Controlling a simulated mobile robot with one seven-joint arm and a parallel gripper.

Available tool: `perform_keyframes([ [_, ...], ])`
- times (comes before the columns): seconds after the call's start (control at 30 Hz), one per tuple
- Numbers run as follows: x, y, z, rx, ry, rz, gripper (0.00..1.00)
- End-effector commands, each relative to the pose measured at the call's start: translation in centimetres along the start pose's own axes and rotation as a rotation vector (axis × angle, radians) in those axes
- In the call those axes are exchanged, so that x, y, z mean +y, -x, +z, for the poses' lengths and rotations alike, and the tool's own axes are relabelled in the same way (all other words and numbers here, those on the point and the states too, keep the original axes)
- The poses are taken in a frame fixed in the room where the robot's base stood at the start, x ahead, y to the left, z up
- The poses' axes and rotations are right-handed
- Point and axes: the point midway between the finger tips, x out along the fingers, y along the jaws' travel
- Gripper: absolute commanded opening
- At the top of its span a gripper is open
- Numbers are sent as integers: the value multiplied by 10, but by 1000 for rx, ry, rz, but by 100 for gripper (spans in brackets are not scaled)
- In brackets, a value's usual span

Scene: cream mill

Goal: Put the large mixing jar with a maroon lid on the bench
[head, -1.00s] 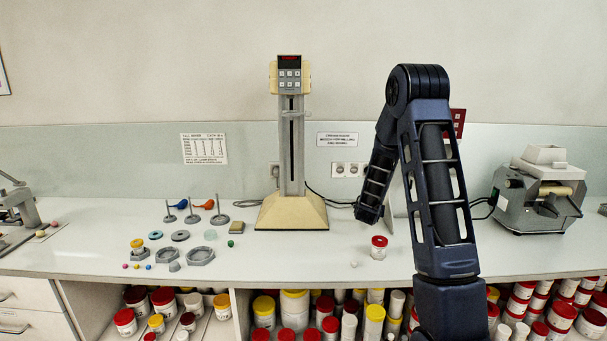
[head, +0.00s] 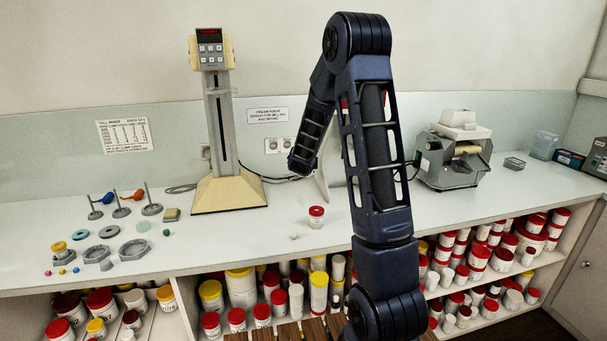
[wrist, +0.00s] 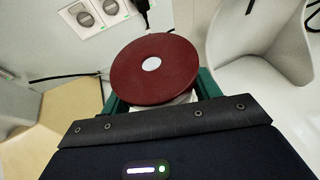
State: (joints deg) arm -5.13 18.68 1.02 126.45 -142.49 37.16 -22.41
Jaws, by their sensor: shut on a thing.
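The jar with a maroon lid (wrist: 155,68) is in the wrist view, its round lid facing the camera with a white disc at the centre. A little of its white body shows below the lid. My gripper (wrist: 160,95) is shut on this jar, with green fingers on both sides of it. In the head view the gripper and the held jar are hidden behind my arm. The bench (head: 270,225) runs along the wall. I cannot tell from the wrist view whether the jar touches the bench.
A small red-lidded jar (head: 316,222) stands on the bench left of my arm. A tall mixer (head: 228,195) stands left, with stands and rings beyond. A grey mill (head: 452,165) stands right. A pale curved stand (wrist: 255,95) is close right of the held jar. Shelves below hold several jars.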

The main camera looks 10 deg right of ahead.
Motion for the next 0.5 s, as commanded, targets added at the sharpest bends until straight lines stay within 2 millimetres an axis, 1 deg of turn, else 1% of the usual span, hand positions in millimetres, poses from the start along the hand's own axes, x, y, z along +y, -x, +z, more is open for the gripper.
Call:
perform_keyframes([
  [0.03,14,0,-1,0,3,10,32],
  [0.27,64,4,1,1,14,34,32],
  [0.37,92,8,3,0,17,47,32],
  [0.47,128,15,2,1,24,63,32],
  [0.5,142,19,1,1,28,69,32],
])
